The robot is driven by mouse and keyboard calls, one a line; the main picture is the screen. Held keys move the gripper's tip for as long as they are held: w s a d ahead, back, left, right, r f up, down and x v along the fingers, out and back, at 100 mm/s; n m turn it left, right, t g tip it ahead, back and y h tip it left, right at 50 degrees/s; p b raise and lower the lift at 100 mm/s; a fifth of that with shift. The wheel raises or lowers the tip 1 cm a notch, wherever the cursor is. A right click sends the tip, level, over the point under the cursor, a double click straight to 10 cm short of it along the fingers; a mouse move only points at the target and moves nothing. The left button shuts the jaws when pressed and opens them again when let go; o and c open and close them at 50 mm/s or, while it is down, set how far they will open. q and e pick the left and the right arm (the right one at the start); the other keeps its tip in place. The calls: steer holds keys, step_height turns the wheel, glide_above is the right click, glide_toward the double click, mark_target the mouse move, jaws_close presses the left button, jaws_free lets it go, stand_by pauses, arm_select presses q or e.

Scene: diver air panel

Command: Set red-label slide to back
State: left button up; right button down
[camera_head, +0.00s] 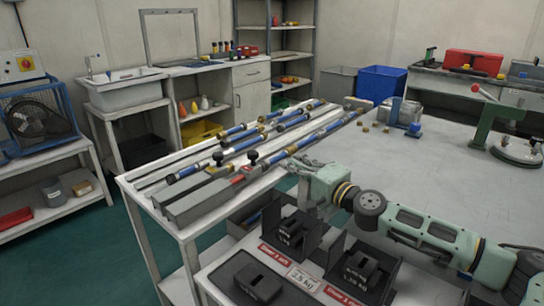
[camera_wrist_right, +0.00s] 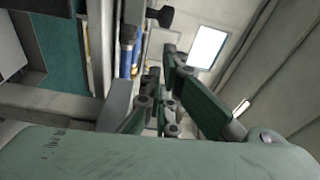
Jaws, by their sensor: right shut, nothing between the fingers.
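Two long grey slide housings lie side by side at the near left end of the bench. A red label (camera_head: 238,180) sits on the right housing (camera_head: 205,205), close to a black knob (camera_head: 252,157). A second black knob (camera_head: 218,157) stands on the left one. My right gripper (camera_head: 300,163) is shut and empty, to the right of the red-label knob and apart from it. In the right wrist view its fingers (camera_wrist_right: 165,100) are folded together, with a black knob (camera_wrist_right: 160,15) beyond them; I cannot tell which knob. My left gripper is not in view.
Blue tubes with brass fittings (camera_head: 240,138) run along the bench behind the slides. Black weights (camera_head: 262,282) with red tags stand on a lower surface in front. The grey tabletop (camera_head: 440,160) at right is mostly clear, with a green clamp stand (camera_head: 487,122).

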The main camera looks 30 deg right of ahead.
mark_target(253, 165)
steer(key=w, duration=0.3)
steer(key=w+a+p, duration=0.1)
steer(key=w, duration=0.4)
steer(key=shift+w+a+r, duration=0.2)
steer(key=shift+w+a, duration=0.05)
steer(key=shift+w, duration=0.15)
steer(key=shift+w+a, duration=0.1)
steer(key=shift+w, duration=0.35)
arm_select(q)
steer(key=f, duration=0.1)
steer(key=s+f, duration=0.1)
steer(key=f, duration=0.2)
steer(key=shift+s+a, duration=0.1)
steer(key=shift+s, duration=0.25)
